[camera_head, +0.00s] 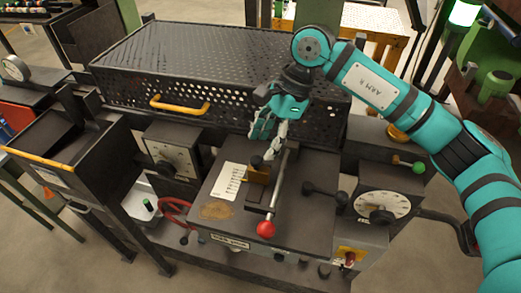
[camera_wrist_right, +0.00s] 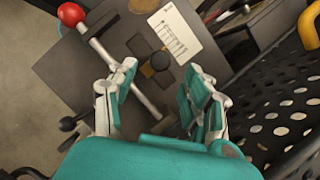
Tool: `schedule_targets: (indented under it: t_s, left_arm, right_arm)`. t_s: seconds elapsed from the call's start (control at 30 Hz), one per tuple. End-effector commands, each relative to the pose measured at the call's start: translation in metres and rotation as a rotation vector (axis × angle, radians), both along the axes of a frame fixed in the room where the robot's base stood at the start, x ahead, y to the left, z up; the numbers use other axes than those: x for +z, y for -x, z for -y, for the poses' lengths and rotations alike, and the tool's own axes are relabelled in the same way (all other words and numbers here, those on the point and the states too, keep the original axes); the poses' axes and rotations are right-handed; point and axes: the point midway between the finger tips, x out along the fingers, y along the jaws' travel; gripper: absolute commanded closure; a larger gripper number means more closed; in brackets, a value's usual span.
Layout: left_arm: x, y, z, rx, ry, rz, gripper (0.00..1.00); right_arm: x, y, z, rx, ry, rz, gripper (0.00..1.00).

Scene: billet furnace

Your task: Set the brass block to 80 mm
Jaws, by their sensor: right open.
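The brass block (camera_head: 256,176) sits on the dark sloping panel, on a slide beside a long metal lever with a red ball (camera_head: 265,229). A black knob (camera_head: 257,161) stands on the block. In the right wrist view the brass block (camera_wrist_right: 147,70) shows beyond my fingers, partly covered by its black knob (camera_wrist_right: 160,61). My right gripper (camera_head: 268,140) is open and empty, just above and behind the block, with its fingers pointing down. In the wrist view the right gripper (camera_wrist_right: 160,78) has its fingers apart, with the lever's rod between them. The scale value is not readable. My left gripper is out of view.
A white printed card (camera_head: 230,181) lies left of the block. A perforated black guard (camera_head: 215,65) with a yellow handle stands behind the panel. A round dial (camera_head: 381,206) and black-knobbed levers are at right; a red handwheel (camera_head: 176,213) is at left.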

Motion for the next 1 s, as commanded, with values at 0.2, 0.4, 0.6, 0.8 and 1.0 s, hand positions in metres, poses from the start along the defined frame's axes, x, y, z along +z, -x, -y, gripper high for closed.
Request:
schedule_targets:
  t_s: [0.2,0.4,0.6,0.8,1.0]
  left_arm:
    - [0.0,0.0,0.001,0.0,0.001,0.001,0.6]
    - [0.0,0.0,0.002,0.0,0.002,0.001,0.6]
    - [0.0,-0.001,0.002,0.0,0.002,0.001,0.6]
    - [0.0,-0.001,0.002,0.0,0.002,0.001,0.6]
    - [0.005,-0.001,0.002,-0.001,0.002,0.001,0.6]
  right_arm:
    - [0.044,-0.006,0.017,-0.001,-0.001,0.002,0.49]
    - [0.067,-0.009,0.026,0.0,-0.001,0.001,0.49]
    - [0.072,-0.01,0.029,0.001,0.0,-0.002,0.49]
    - [0.072,-0.01,0.029,0.0,-0.001,-0.001,0.49]
    - [0.077,-0.01,0.029,0.001,-0.001,-0.001,0.49]
